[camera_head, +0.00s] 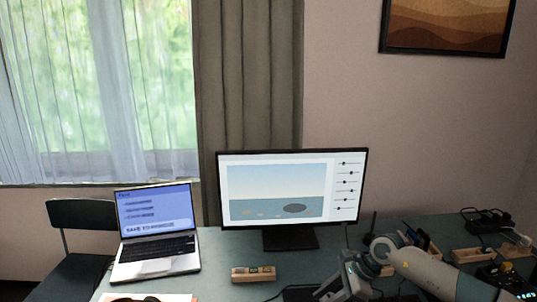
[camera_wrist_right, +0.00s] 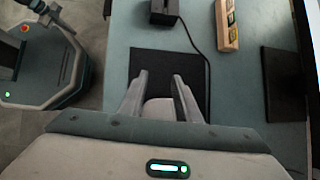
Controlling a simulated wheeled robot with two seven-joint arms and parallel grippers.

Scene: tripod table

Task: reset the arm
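My right arm comes in from the lower right in the head view, with its right gripper (camera_head: 335,288) low over the table (camera_head: 225,250) in front of the monitor. In the right wrist view the right gripper (camera_wrist_right: 160,76) points down over a dark mat (camera_wrist_right: 196,65). Its two fingers stand apart, so it is open. A pale rounded shape (camera_wrist_right: 158,108) shows between the fingers; I cannot tell whether it is an object on the mat or part of the gripper. My left arm and gripper are not in view.
A monitor (camera_head: 290,187) stands at the back, with an open laptop (camera_head: 155,230) left of it. A small wooden holder (camera_head: 253,274) lies in front. A black box with a cable (camera_wrist_right: 163,12) sits beside the mat. Wooden trays (camera_head: 472,255) and dark devices crowd the right side.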

